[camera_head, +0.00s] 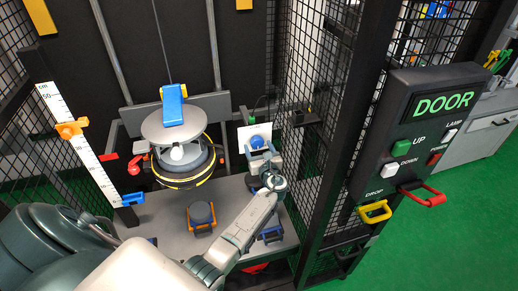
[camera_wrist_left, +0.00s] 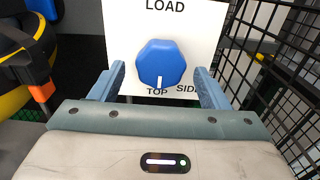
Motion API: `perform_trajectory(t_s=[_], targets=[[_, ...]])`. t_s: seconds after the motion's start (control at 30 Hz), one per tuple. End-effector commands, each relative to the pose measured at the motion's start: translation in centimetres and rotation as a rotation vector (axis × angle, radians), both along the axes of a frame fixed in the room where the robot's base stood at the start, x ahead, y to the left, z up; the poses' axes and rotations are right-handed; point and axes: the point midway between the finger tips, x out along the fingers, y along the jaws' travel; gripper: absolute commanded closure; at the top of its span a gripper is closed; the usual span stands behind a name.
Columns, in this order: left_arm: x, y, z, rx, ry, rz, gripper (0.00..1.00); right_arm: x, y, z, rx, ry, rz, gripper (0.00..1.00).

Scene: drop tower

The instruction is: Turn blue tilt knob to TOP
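The blue tilt knob (camera_wrist_left: 161,63) sits on a white plate (camera_wrist_left: 115,25) marked LOAD, TOP and SIDE. Its white pointer mark faces the word TOP, below the knob in the left wrist view. In the head view the knob (camera_head: 257,142) shows at the back of the cage, just beyond my left gripper (camera_head: 262,158). In the left wrist view my left gripper (camera_wrist_left: 159,88) is open, with one blue finger on each side of the knob's lower part. A gap shows between each finger and the knob. My right gripper is not in view.
Wire mesh (camera_wrist_left: 285,60) stands close on the right of the plate. A round drop carriage (camera_head: 180,155) with a blue block on top hangs to the left. A control box (camera_head: 420,130) reading DOOR stands at the right, with yellow and red handles.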

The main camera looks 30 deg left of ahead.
Motion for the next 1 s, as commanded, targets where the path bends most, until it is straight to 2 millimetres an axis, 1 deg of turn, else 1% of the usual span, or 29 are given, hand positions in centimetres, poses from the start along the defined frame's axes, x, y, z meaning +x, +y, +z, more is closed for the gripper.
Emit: perform_trajectory(t_s=[0.23, 0.33, 0.47, 0.7, 0.8, 1.0], targets=[[0.0, -0.1, 0.1, 0.000, -0.001, 0.000, 0.31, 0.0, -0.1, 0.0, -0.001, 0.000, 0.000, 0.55], [-0.4, -0.6, -0.1, -0.001, -0.002, -0.001, 0.31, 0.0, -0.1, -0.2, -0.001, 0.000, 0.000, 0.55], [-1.8, -2.1, -0.3, -0.003, -0.002, -0.001, 0.31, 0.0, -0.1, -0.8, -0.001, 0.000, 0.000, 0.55], [-5.0, -5.9, -0.3, -0.004, -0.002, -0.001, 0.31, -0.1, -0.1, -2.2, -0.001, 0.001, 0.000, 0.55], [-6.0, -7.1, -0.2, -0.003, -0.002, -0.001, 0.31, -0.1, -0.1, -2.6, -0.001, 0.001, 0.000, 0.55], [-6.9, -8.2, -0.1, -0.001, -0.002, 0.000, 0.31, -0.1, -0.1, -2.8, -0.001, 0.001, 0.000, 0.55]])
